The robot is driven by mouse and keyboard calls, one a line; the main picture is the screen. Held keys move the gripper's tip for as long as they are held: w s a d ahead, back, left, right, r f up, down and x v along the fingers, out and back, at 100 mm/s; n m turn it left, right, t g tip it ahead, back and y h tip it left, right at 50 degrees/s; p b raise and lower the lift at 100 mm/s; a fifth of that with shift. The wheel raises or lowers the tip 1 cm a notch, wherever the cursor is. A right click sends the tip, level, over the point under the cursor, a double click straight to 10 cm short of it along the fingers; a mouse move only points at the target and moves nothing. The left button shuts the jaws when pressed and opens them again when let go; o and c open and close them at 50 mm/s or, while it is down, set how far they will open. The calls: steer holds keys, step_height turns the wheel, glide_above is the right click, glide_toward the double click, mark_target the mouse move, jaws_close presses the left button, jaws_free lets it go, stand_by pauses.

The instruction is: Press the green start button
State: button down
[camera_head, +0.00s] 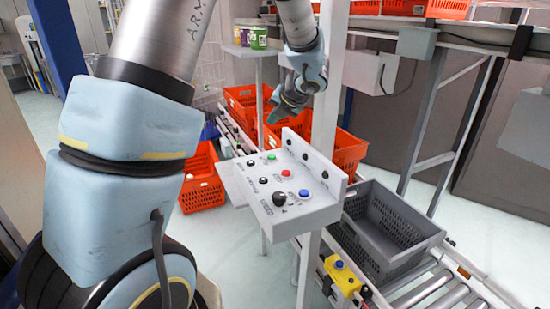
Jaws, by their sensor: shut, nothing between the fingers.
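The green button (271,156) is a small round cap on the sloped top of a white control panel (262,206). A red button (287,173) and a blue button (304,194) sit nearer the camera along the same row, with black knobs beside them. My gripper (274,116) is shut and empty, pointing down to the left. In the picture it is just above the green button and seems apart from it; the exact height is hard to tell. The green button is not covered.
A white post (328,95) rises right behind the panel. Orange totes (343,153) stand behind it, and another orange tote (205,185) is on the left. A grey tote (385,226) sits on the roller conveyor at right. A yellow box with a blue button (342,277) is below.

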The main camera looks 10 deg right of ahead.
steer(key=shift+f, duration=0.1)
steer(key=b, duration=0.8)
glide_above(273, 158)
step_height(273, 158, down, 8)
steer(key=shift+f, duration=0.35)
steer(key=shift+s, duration=0.1)
stand_by(1.4)
steer(key=shift+f, duration=0.45)
